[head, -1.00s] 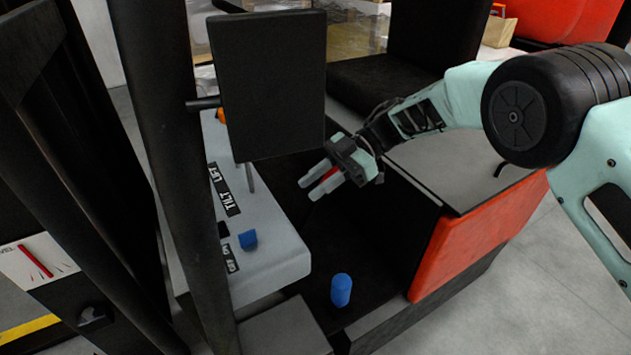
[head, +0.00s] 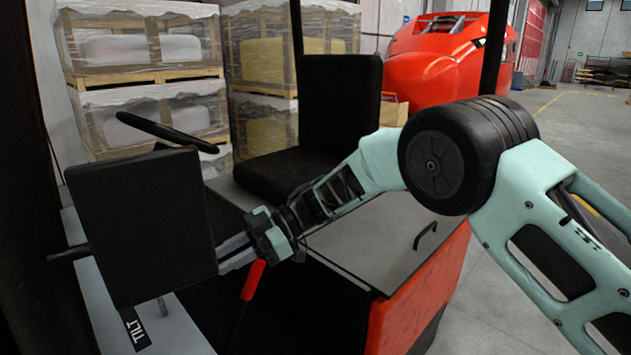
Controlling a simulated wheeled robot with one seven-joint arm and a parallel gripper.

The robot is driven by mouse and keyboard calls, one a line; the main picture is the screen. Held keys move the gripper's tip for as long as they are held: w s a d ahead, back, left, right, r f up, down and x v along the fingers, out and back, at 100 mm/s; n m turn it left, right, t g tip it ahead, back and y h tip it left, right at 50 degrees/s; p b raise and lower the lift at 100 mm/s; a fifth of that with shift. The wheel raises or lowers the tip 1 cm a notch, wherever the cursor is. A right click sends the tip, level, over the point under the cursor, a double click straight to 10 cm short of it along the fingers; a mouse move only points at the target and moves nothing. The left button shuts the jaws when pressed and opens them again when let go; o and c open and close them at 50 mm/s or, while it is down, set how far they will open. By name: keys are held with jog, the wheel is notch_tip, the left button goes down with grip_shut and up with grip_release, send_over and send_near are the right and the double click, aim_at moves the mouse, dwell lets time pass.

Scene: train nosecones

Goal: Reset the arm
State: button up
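My arm reaches in from the right, and my gripper (head: 228,257) points left over the dark footwell of a forklift. Its two pale fingers look parted, with nothing seen between them. The tips are beside the right edge of a black panel (head: 140,225), and their very ends may be hidden by it. A lever with a red handle (head: 254,280) stands just below the gripper, seemingly apart from it.
A black seat (head: 338,105) and a steering wheel (head: 165,132) are behind the gripper. A grey cover with a handle (head: 425,236) tops the red body (head: 420,290). Wrapped pallet crates (head: 140,40) and a red nosecone (head: 440,60) stand farther back. Open floor lies at right.

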jog(key=w+r+m+t+y, duration=0.3)
jog(key=w+r+m+t, duration=0.2)
jog(key=r+t, duration=0.2)
jog(key=d+r+m+t+h+b, duration=0.2)
jog(key=d+m+t+h, duration=0.3)
jog(key=d+m+t, duration=0.25)
jog(key=s+d+f+m+g+h, duration=0.2)
jog(key=s+d+f+g+h, duration=0.2)
jog(key=s+d, duration=0.8)
jog(key=s+d+f+m+g+h+b, duration=0.1)
jog(key=s+d+f+m+g+h, duration=0.2)
jog(key=s+d, duration=1)
jog(key=s+f+h, duration=0.2)
jog(key=s+f, duration=0.1)
jog(key=s, duration=0.3)
jog(key=shift+g+h, duration=0.35)
jog(key=shift+h, duration=0.05)
jog(key=shift+f+m, duration=0.1)
jog(key=shift+m, duration=0.15)
